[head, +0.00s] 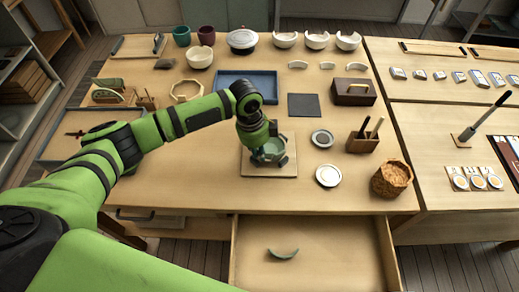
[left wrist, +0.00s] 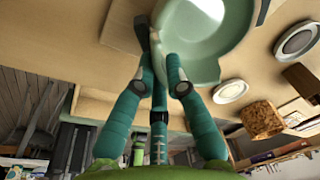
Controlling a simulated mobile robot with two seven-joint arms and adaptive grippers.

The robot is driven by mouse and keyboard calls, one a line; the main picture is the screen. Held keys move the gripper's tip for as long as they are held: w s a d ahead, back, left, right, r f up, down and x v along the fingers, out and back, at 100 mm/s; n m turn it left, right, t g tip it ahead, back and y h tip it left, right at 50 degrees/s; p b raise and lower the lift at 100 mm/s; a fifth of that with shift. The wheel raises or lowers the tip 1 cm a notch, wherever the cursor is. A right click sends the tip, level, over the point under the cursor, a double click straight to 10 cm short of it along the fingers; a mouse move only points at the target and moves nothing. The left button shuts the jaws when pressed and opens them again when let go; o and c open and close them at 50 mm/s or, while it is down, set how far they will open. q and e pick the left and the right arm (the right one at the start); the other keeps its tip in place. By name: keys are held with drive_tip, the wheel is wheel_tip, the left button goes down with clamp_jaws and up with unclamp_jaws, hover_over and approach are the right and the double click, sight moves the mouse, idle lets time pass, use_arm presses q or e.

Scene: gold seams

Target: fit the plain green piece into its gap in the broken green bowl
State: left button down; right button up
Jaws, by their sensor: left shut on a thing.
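The broken green bowl (head: 272,147) sits on a square wooden board (head: 256,170) near the table's front edge. My left gripper (head: 263,155) is over it and partly hides it. In the left wrist view, the pale green bowl (left wrist: 222,60) lies just beyond my left fingers (left wrist: 158,72), its wall at the fingertips. The gripper is shut on the bowl's wall, though the contact is partly hidden. A curved green piece (head: 283,254) lies alone in the open drawer below the table; I see no gold on it. My right gripper is not in view.
The open drawer (head: 330,235) juts out in front of the table. White plates (head: 328,175), a wooden tool box (head: 363,142) and a wicker basket (head: 391,178) stand right of the board. A blue tray (head: 247,76) and a dark square mat (head: 303,105) lie behind it.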

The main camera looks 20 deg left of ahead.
use_arm(q)
drive_tip(key=shift+p, duration=0.8)
idle(1.3)
drive_tip(key=shift+f, duration=0.35)
idle(0.5)
drive_tip(key=shift+p, duration=0.65)
idle(1.2)
drive_tip(key=shift+f, duration=0.35)
idle(1.4)
drive_tip(key=c, duration=0.7)
unclamp_jaws()
drive_tip(key=shift+c, duration=0.2)
drive_tip(key=shift+r, duration=0.1)
